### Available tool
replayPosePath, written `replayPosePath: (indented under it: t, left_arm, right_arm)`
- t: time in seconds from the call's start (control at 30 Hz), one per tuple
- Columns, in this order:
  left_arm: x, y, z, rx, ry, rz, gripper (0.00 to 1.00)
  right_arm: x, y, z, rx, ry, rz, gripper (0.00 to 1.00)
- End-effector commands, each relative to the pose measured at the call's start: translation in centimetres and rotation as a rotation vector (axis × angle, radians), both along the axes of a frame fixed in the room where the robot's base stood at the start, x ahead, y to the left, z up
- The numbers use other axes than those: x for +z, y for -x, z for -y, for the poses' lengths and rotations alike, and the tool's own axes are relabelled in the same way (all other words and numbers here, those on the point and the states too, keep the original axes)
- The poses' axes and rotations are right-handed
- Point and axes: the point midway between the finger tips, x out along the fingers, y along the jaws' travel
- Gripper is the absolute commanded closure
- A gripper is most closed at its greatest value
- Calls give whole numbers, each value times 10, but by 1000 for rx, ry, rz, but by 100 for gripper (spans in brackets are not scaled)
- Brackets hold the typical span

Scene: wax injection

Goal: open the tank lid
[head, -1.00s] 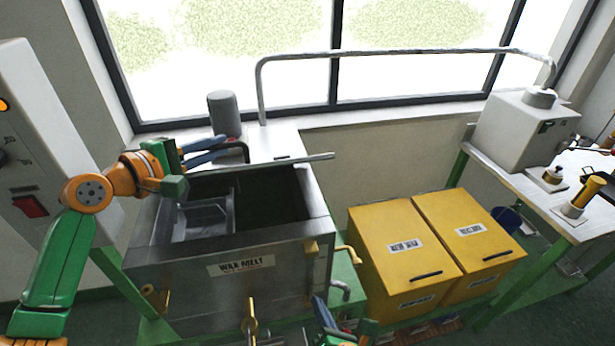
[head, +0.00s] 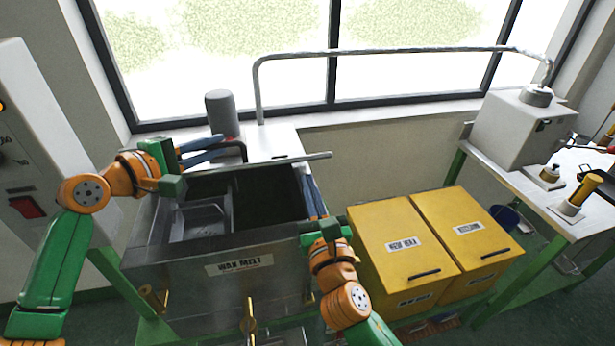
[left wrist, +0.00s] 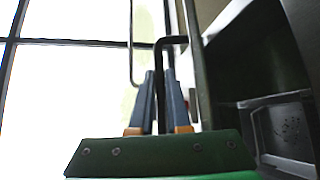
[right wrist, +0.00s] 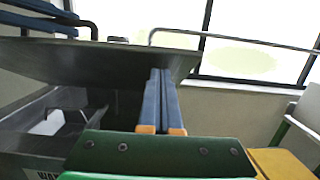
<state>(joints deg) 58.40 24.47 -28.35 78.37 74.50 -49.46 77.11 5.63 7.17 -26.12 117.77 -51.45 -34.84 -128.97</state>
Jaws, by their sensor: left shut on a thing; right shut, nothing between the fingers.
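The wax melt tank (head: 240,262) stands at the left, with its dark inside and a grey inner tray (head: 200,220) in view. Its grey lid (head: 310,157) is raised and seen nearly edge-on above the back of the opening. My left gripper (head: 226,148) is shut on the lid's black bent handle (left wrist: 160,60), which runs between its fingers in the left wrist view. My right gripper (head: 307,168) is shut and empty at the tank's right side, near the lid's right end. In the right wrist view the lid (right wrist: 90,58) spans above and behind its fingertips (right wrist: 160,75); contact is unclear.
Two yellow bins (head: 400,248) stand right of the tank. A grey cylinder (head: 222,112) stands behind it, before the window. A curved pipe (head: 400,51) runs along the window to a white machine (head: 520,130) on a bench. A control cabinet (head: 35,150) is at far left.

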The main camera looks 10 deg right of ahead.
Motion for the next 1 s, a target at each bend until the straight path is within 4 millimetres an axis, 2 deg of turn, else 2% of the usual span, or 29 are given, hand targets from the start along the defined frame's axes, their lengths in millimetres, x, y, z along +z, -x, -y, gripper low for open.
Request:
replayPosePath:
  t: [0.17, 0.5, 0.7, 0.97, 1.0]
  left_arm:
    - [0, 0, 1, -1, 2, 0, 100]
    - [0, 0, 1, -1, 2, 0, 100]
    - [-1, 1, 1, -3, 0, -4, 100]
    - [-5, 1, 2, -7, -5, -13, 100]
    - [-5, 1, 2, -7, -5, -13, 74]
  right_arm:
    - [14, -9, 0, 0, -1, 2, 100]
    - [15, -11, 0, 0, -1, -1, 100]
    - [32, -19, 0, -1, 0, 4, 100]
    - [35, -19, 1, -3, -1, 9, 100]
    - [35, -19, 1, -3, -1, 10, 100]
